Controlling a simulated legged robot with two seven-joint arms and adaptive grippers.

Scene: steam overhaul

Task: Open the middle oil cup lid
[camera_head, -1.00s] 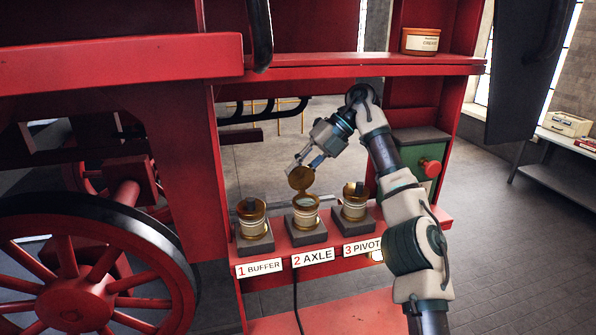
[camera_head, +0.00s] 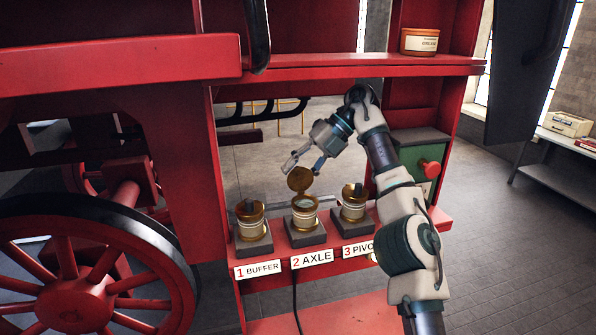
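The middle oil cup (camera_head: 305,216) is brass with a pale band and stands on a dark block above the label "2 AXLE" (camera_head: 313,258). Its round lid (camera_head: 301,179) stands up at the back of the cup, and the cup mouth is uncovered. My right gripper (camera_head: 304,168) is just above the lid, with its fingers spread to either side and nothing seen between them. I cannot tell whether a finger touches the lid. My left gripper is not in view.
The buffer cup (camera_head: 251,219) stands to the left and the pivot cup (camera_head: 353,203) to the right, both close by on the red shelf. A green box with a red knob (camera_head: 429,168) is at the right. A tin (camera_head: 419,41) sits on the upper shelf. A large red wheel (camera_head: 75,300) fills the lower left.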

